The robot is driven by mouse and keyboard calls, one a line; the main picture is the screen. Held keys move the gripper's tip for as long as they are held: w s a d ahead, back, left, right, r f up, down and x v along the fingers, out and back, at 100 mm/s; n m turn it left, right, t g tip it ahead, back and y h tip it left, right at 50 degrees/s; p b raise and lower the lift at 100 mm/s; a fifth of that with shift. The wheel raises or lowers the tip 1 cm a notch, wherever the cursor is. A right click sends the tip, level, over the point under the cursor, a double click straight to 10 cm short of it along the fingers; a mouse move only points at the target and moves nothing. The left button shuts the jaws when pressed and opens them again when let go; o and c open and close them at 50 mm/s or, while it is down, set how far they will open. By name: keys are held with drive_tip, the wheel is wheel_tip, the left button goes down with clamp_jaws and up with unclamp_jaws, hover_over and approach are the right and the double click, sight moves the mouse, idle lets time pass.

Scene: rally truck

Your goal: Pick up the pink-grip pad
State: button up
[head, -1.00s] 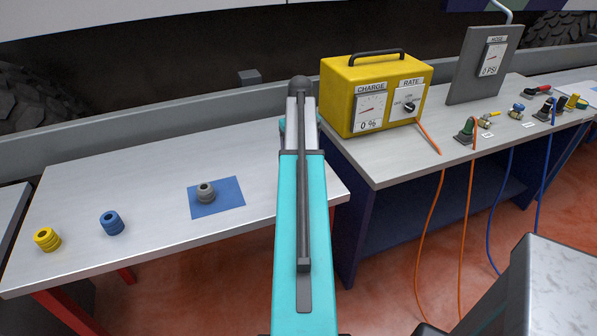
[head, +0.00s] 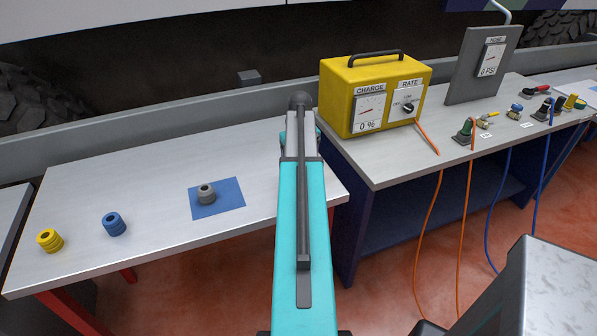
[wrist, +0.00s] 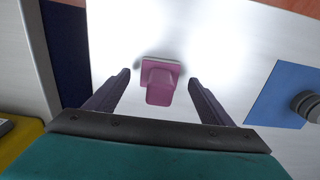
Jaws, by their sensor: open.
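The pink-grip pad (wrist: 160,80) shows in the wrist view on the pale table top, with a pink block-like grip on a flat base. My gripper (wrist: 157,80) is open, with one dark finger on each side of the pad and clear gaps between. I cannot tell how far the fingertips are above the table. In the head view my arm hides the pad and the gripper.
A grey ringed piece (head: 206,194) stands on a blue mat (head: 230,193). A blue piece (head: 114,224) and a yellow piece (head: 50,240) stand to its left. The yellow charger box (head: 340,95) stands on the neighbouring bench, right of my arm.

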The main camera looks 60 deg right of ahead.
drive_tip(key=shift+f, duration=0.7)
drive_tip(key=c, duration=1.2)
drive_tip(key=shift+r, duration=0.15)
drive_tip(key=shift+r+b, duration=0.6)
drive_tip(key=shift+r, duration=0.75)
drive_tip(key=shift+s+a+r, duration=0.1)
drive_tip(key=shift+a+r, duration=0.05)
drive_tip(key=shift+r, duration=0.1)
drive_tip(key=s+a+r+b, duration=0.1)
drive_tip(key=s+a+b, duration=0.2)
drive_tip(key=s+a, duration=0.7)
drive_tip(key=shift+s+a+r+b, duration=0.2)
drive_tip(key=shift+a+r+b, duration=0.1)
drive_tip(key=shift+a, duration=0.55)
